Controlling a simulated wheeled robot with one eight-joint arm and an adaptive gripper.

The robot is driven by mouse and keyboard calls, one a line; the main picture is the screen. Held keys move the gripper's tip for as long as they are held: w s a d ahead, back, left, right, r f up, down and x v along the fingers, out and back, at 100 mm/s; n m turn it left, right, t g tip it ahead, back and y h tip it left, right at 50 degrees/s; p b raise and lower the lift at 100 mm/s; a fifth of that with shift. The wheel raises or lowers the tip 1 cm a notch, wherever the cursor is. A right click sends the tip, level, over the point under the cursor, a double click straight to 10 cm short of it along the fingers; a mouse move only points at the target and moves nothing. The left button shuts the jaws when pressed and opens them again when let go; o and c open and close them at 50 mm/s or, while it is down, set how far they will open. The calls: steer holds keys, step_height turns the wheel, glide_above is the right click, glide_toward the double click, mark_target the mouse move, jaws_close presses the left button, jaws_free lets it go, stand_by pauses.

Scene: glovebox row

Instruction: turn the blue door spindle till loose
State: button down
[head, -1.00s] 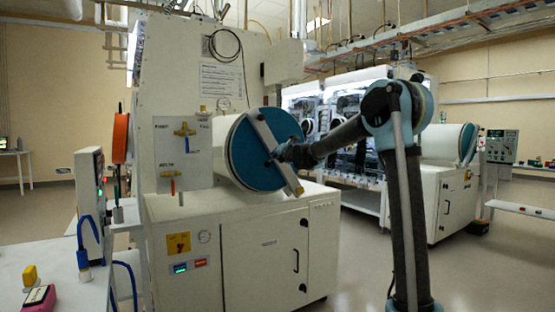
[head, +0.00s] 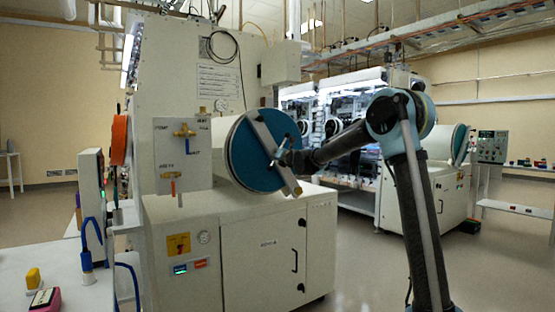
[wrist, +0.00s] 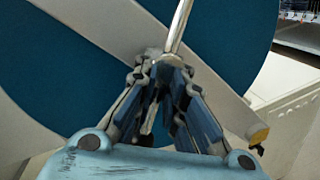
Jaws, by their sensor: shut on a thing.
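The round blue door (head: 243,160) closes the end of a white cylinder on the near cabinet. A pale bar (head: 291,183) crosses it diagonally. The spindle's thin metal handle (wrist: 181,25) stands at the middle of the bar and rises from between my fingers in the wrist view. My gripper (head: 287,158) is at the door's centre, shut on the spindle handle; it also shows in the wrist view (wrist: 160,85). The fingers hide the hub and the lower part of the handle. The blue door (wrist: 60,85) and bar (wrist: 100,22) fill the wrist view behind them.
The near white cabinet (head: 262,255) stands below the door. A valve panel (head: 182,155) is left of it. A bench (head: 60,250) with a yellow block (head: 33,277) and a pink-edged device (head: 45,300) is at lower left. Open floor lies at right.

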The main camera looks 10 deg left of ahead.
steer(key=shift+w+d, duration=0.15)
steer(key=shift+d, duration=0.05)
steer(key=shift+w+d, duration=0.1)
steer(key=c, duration=1.7)
jaws_free()
steer(key=shift+o, duration=0.2)
